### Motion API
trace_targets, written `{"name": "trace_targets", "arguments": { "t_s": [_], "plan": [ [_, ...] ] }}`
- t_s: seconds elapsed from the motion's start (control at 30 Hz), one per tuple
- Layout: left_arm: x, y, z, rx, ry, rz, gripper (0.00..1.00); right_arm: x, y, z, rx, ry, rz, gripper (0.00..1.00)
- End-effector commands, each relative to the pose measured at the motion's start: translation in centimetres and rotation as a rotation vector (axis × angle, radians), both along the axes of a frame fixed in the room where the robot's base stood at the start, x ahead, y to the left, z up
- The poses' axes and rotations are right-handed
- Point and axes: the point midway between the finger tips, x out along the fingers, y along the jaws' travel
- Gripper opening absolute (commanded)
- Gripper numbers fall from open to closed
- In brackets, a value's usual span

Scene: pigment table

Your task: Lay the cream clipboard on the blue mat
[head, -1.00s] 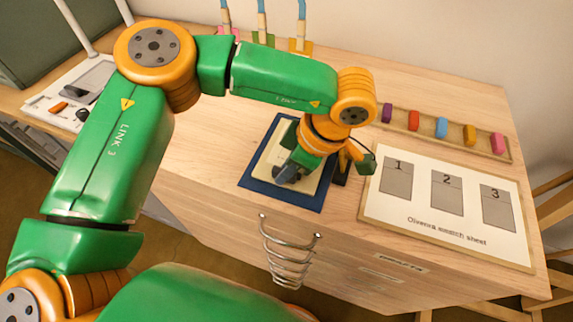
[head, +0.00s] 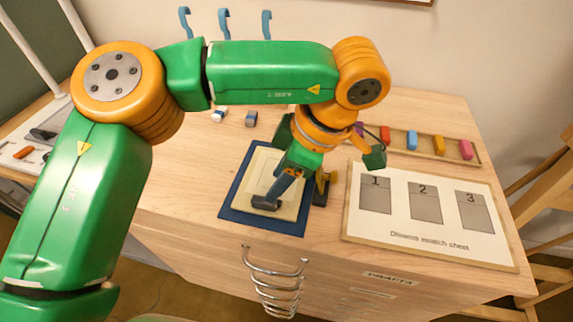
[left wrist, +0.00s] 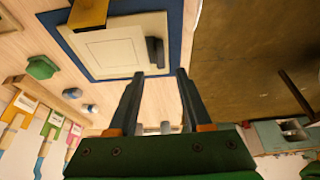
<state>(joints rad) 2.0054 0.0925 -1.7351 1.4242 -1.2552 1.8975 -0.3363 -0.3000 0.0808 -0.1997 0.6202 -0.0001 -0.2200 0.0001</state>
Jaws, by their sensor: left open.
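The cream clipboard (head: 262,180) lies flat on the blue mat (head: 232,206), with a blue border showing around it. Its dark clip (head: 265,203) is near the front edge. The left wrist view also shows the clipboard (left wrist: 110,50), the mat (left wrist: 175,35) and the clip (left wrist: 154,50). My left gripper (head: 279,192) points down over the clipboard. In the left wrist view its two fingers (left wrist: 159,77) are apart with nothing between them, and the clipboard is beyond the tips. In the head view the arm hides part of the clipboard's right side. My right gripper is not in view.
A dark and yellow object (head: 322,188) stands close at the mat's right edge. A swatch sheet (head: 400,234) lies farther right, with a tray of coloured blocks (head: 440,157) behind it. The tabletop left of the mat is clear.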

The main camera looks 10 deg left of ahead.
Motion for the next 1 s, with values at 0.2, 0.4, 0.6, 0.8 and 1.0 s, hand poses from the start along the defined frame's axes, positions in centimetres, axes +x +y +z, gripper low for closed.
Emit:
{"name": "trace_targets", "arguments": {
  "t_s": [0.2, 0.4, 0.6, 0.8, 1.0],
  "plan": [
    [-0.1, -1.6, 4.0, 0.001, 0.000, 0.000, 0.49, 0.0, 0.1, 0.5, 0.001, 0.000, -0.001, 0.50],
    [-0.1, -1.9, 4.5, 0.000, 0.002, -0.001, 0.49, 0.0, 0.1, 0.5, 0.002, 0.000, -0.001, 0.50],
    [-0.1, -1.9, 4.5, 0.000, 0.002, -0.001, 0.49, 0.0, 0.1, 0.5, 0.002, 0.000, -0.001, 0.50],
    [-0.1, -1.9, 5.9, 0.000, 0.002, -0.001, 0.49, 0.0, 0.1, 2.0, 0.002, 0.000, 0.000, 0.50],
    [-0.1, -1.9, 10.6, 0.000, 0.002, -0.001, 0.49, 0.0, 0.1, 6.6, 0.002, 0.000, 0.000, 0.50]
  ]
}}
